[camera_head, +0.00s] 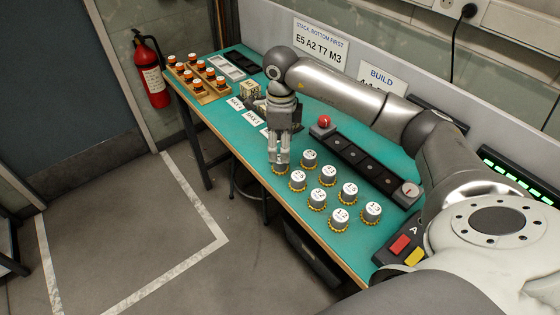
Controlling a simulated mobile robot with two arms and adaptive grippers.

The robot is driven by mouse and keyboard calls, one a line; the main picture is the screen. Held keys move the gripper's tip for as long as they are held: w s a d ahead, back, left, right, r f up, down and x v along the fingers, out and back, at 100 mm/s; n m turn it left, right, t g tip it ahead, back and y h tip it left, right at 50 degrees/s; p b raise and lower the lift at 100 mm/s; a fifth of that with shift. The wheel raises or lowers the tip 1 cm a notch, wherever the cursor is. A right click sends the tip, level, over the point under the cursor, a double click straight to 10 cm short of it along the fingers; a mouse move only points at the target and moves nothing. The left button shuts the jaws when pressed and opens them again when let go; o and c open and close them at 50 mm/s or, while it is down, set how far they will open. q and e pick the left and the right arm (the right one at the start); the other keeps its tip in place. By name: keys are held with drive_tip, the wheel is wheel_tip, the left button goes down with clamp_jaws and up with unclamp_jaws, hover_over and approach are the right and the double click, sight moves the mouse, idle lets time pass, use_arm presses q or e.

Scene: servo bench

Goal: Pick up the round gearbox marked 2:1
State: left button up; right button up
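Several round gearboxes with white-topped grey bodies and yellow toothed bases stand upright on the green bench. One gearbox (279,170) is at the far left of the group, directly under my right gripper (280,159), which mostly hides it. The fingers point down at its top; whether they touch it or grip it is unclear. Other gearboxes are nearby: one behind (309,158), one at the left front (297,180), one in the middle (328,175) and one at the right (372,212). Their printed ratios are too small to read surely, so the 2:1 one cannot be singled out. My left gripper is out of view.
A dark row of slots (365,162) with a red button (324,121) lies behind the gearboxes. A box with red and yellow buttons (400,246) is at the right. Wooden racks (205,92) and white cards (252,118) are at the far left.

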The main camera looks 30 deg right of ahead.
sight(280, 164)
drive_tip(key=shift+f, duration=0.45)
drive_tip(key=shift+w+f, duration=0.1)
drive_tip(key=shift+f, duration=0.2)
wheel_tip(280, 164, down, 4)
drive_tip(key=shift+f+p, duration=0.2)
drive_tip(key=shift+p, duration=0.8)
drive_tip(key=shift+f, duration=0.3)
drive_tip(key=c, duration=1.2)
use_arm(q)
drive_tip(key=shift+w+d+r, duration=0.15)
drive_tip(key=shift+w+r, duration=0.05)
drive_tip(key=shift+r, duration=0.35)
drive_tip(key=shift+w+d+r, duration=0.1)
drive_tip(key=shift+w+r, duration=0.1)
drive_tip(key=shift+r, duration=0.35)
use_arm(e)
drive_tip(key=shift+o, duration=0.2)
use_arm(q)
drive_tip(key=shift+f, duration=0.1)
use_arm(e)
drive_tip(key=shift+w+r, duration=0.1)
drive_tip(key=shift+r, duration=0.1)
